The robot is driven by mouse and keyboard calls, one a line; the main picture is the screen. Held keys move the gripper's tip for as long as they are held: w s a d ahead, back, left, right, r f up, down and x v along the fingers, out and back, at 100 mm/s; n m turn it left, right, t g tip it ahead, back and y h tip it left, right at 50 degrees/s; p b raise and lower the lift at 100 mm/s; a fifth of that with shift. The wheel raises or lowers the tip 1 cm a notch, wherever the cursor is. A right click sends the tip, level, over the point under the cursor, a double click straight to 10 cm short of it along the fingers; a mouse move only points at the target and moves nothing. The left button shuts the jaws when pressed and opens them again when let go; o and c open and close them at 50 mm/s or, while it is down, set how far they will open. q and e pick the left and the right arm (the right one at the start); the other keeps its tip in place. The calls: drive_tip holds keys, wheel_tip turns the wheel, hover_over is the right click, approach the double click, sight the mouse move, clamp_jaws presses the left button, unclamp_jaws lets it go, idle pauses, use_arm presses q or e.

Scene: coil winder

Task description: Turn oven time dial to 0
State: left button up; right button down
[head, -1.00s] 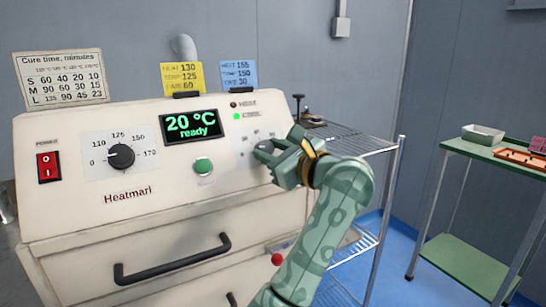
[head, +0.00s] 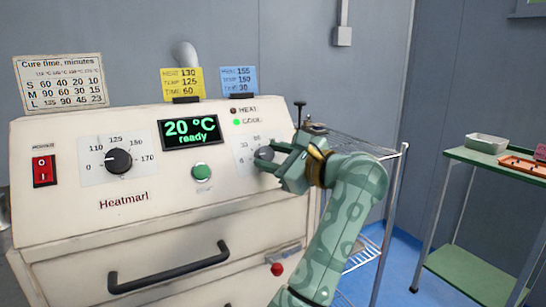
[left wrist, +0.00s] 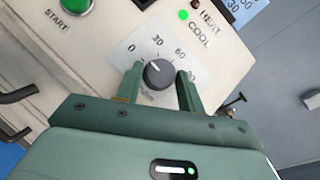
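The oven time dial (head: 264,154) is a dark grey knob on the right of the cream oven panel. In the left wrist view the dial (left wrist: 158,74) has a scale marked 0, 30, 60 and on. Its small white mark points up-left, roughly at the 0; the exact setting is hard to read. My left gripper (head: 276,157) is just in front of the dial. In the left wrist view its fingers (left wrist: 159,86) are apart, one on each side of the knob, with slight gaps showing. My right gripper is out of view.
The green start button (head: 202,172), the temperature dial (head: 118,161) and the red power switch (head: 44,170) share the panel. The display (head: 190,130) reads 20 °C ready. A wire rack (head: 385,153) stands right of the oven, then a green table (head: 490,158).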

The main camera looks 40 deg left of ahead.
use_arm(q)
drive_tip(key=shift+o, duration=1)
drive_tip(key=shift+d, duration=0.25)
drive_tip(key=s+d+p, duration=0.1)
drive_tip(key=d+p, duration=0.3)
drive_tip(key=d, duration=1.2)
drive_tip(key=shift+r, duration=0.4)
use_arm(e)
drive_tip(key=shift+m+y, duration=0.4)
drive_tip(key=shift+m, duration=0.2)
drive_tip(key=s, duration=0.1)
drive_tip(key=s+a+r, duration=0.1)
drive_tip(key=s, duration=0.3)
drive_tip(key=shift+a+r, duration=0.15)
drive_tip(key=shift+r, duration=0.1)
use_arm(q)
drive_tip(key=shift+a, duration=0.15)
